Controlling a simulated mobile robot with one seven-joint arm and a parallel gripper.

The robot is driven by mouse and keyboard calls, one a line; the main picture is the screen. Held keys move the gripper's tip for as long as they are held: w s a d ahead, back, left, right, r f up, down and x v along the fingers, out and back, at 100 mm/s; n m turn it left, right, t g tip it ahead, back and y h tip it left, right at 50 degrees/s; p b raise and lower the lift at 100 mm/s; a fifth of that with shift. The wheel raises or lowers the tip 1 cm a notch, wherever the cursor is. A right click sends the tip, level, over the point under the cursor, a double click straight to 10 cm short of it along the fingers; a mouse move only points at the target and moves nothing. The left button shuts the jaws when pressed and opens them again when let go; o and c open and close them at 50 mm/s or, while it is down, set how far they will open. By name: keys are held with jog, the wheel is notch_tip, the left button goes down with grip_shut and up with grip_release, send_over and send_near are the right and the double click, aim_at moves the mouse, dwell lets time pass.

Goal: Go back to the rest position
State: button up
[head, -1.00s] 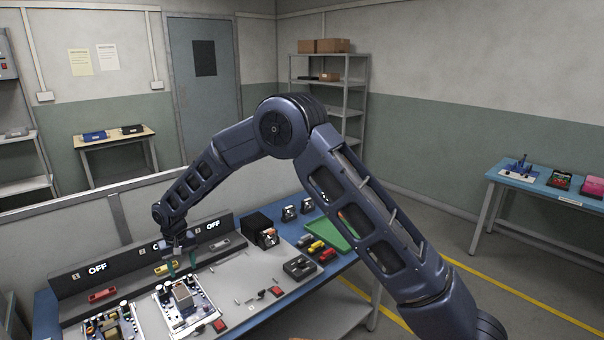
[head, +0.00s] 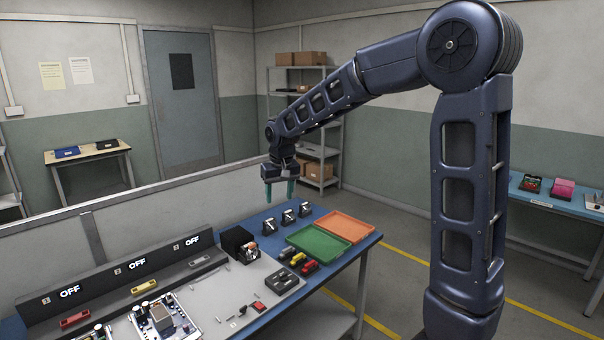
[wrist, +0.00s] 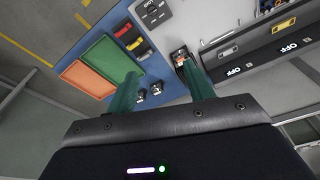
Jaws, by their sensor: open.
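My gripper (head: 280,190) hangs from my raised arm above the back of the blue workbench (head: 372,240), with its two green fingers pointing down. It is open and holds nothing. In the wrist view the fingers (wrist: 163,92) are spread apart with nothing between the tips except the bench far below. The bench holds a green tray (head: 318,244) and an orange tray (head: 335,227), both empty, to the right of and below my gripper.
Small black devices (head: 287,218) stand at the bench's back edge, beside a black box (head: 238,243). Red, yellow and dark pieces (head: 297,260) lie before the green tray. A panel with OFF signs (head: 130,266) runs along the left. The air around my gripper is clear.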

jog(key=s+d+r+m+t, duration=0.1)
jog(key=s+d+r, duration=0.25)
jog(key=d, duration=0.75)
jog(key=s+d+r+m, duration=0.1)
jog(key=s+d+r, duration=0.25)
jog(key=d, duration=0.65)
jog(key=s+d+f+m+t+h, duration=0.1)
jog(key=s+d+f+m, duration=0.2)
jog(key=s+d, duration=1.1)
jog(key=shift+s+f+t, duration=0.15)
jog(key=shift+s+t, duration=0.25)
jog(key=shift+s, duration=0.2)
